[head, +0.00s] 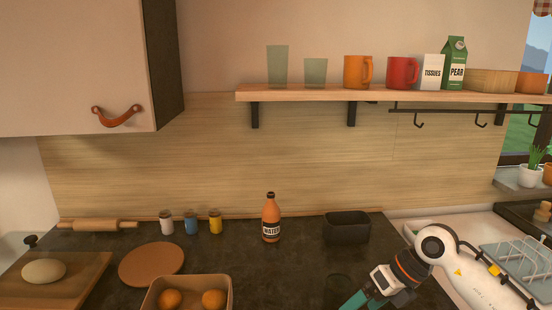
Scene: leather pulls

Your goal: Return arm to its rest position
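My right arm comes in from the right over the dark countertop (300,260). My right gripper (358,301) points down and left at the bottom edge, with teal fingers partly cut off by the frame. Whether its fingers are open or shut cannot be told. My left gripper and arm are not in view.
A water bottle (271,219) and a black bin (346,227) stand behind the gripper. A box with oranges (187,281) and a round board (151,263) lie left. The shelf (330,94) holds cups and cartons. A cabinet (75,65) hangs upper left, its leather pull shut. A dish rack (517,258) is right.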

